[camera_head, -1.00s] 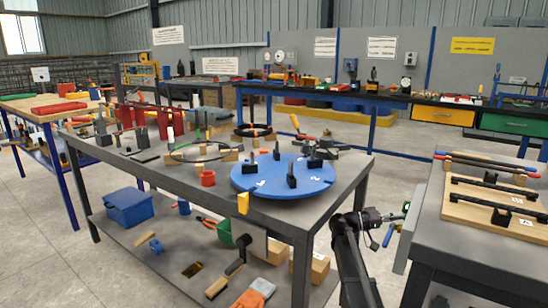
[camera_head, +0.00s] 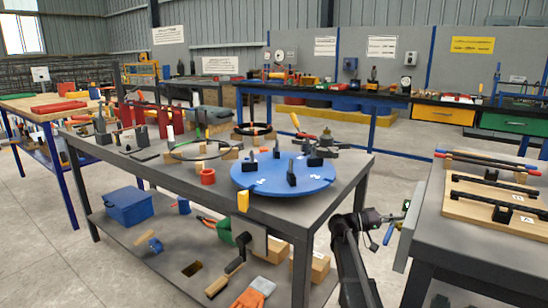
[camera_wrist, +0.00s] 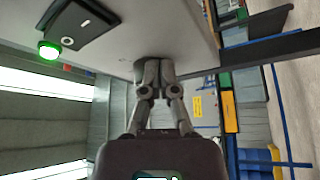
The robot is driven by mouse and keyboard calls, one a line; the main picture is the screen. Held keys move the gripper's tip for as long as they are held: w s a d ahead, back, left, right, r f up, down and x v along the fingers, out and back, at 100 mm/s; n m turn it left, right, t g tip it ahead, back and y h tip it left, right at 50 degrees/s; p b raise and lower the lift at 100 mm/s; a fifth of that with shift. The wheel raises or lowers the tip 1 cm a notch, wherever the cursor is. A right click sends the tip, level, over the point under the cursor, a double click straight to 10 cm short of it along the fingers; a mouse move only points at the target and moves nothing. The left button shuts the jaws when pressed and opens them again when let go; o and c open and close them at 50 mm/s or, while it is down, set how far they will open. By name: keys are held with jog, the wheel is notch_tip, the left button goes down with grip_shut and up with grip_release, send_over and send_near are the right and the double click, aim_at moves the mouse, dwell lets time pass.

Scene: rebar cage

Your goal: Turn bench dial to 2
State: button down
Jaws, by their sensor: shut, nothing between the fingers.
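The blue round disc (camera_head: 270,186) lies on the grey bench, with black upright posts and small pale marks on it; I cannot read the marks surely. A yellow tab (camera_head: 243,201) sits at its front edge. Below the bench edge, a grey plate carries a black handle (camera_head: 235,266). My gripper (camera_wrist: 153,72) is shut and empty in the wrist view, its tips close to a pale grey panel (camera_wrist: 125,45); I cannot tell if they touch. In the head view my arm is right of the bench, and the gripper tips are hard to make out.
A black box (camera_wrist: 80,22) with a lit green lamp (camera_wrist: 49,50) is on the panel. The right bench (camera_head: 480,235) holds a wooden board with black bars. Floor shows between the two benches.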

jog(key=w+a, duration=0.3)
jog(key=a, duration=0.2)
jog(key=shift+w, duration=0.2)
dwell(0.6)
jog(key=s+a+f+n+t+y+p, duration=0.25)
jog(key=s+f+n+y+p, duration=0.2)
jog(key=s+f+y, duration=0.85)
jog(key=s+a+f+n+y+p, duration=0.2)
jog(key=s+a+y, duration=0.5)
jog(key=s+a, duration=0.6)
jog(key=shift+a+f+n+t+y+p, duration=0.2)
jog(key=shift+a+n+t+y+p, duration=0.15)
jog(key=shift+a+p, duration=0.35)
